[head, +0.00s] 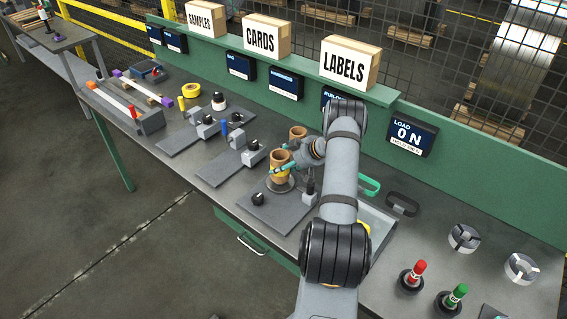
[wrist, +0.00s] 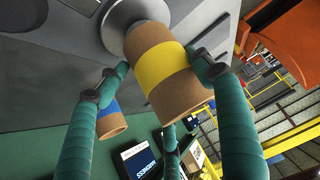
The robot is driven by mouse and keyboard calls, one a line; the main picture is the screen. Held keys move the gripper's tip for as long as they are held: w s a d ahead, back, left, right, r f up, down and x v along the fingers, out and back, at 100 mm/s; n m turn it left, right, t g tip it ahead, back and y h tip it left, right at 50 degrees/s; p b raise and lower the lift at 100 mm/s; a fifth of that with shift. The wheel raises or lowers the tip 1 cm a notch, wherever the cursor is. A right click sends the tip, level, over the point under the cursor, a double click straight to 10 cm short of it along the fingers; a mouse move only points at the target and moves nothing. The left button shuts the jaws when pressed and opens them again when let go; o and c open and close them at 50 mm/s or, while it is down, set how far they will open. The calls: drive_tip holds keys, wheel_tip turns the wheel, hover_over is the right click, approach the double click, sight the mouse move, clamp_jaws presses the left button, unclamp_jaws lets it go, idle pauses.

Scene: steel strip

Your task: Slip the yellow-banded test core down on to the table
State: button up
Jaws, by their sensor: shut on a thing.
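The yellow-banded test core (head: 279,160) is a brown cylinder with a yellow band, standing over a round metal disc (head: 281,185) on a grey base plate. My gripper (head: 283,168) reaches it from the right and its teal fingers are shut around the core. In the wrist view the core (wrist: 160,50) sits between the fingers of my gripper (wrist: 162,68), with its far end at the metal disc (wrist: 122,14). I cannot tell whether it is seated or slightly raised there.
A second brown core (head: 298,132) stands just behind; a blue-banded core (wrist: 110,122) shows beside the left finger. Base plates with clamps lie to the left. Red (head: 412,275) and green (head: 452,297) markers stand front right. Bare bench lies between them and my arm.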

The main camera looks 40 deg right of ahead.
drive_tip(key=shift+f+b, duration=0.8)
drive_tip(key=shift+f, duration=0.4)
drive_tip(key=o, duration=1.3)
drive_tip(key=shift+r, duration=0.1)
drive_tip(key=v, duration=1.2)
drive_tip(key=shift+w, duration=0.1)
